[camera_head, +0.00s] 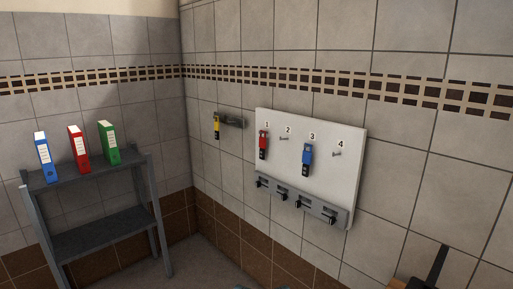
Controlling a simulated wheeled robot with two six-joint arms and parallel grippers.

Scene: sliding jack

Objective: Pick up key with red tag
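The key with the red tag (263,142) hangs at the peg marked 1, at the left of the white key board (345,190) on the tiled wall. Its lower part is dark, and the key itself is too small to make out. Neither my left nor my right gripper can be seen in the head view.
A blue-tagged key (307,155) hangs under number 3; pegs 2 and 4 are bare. A yellow-tagged item (216,124) hangs left of the board. A grey rail (311,205) with several dark hooks runs below. A shelf (100,235) with binders stands left.

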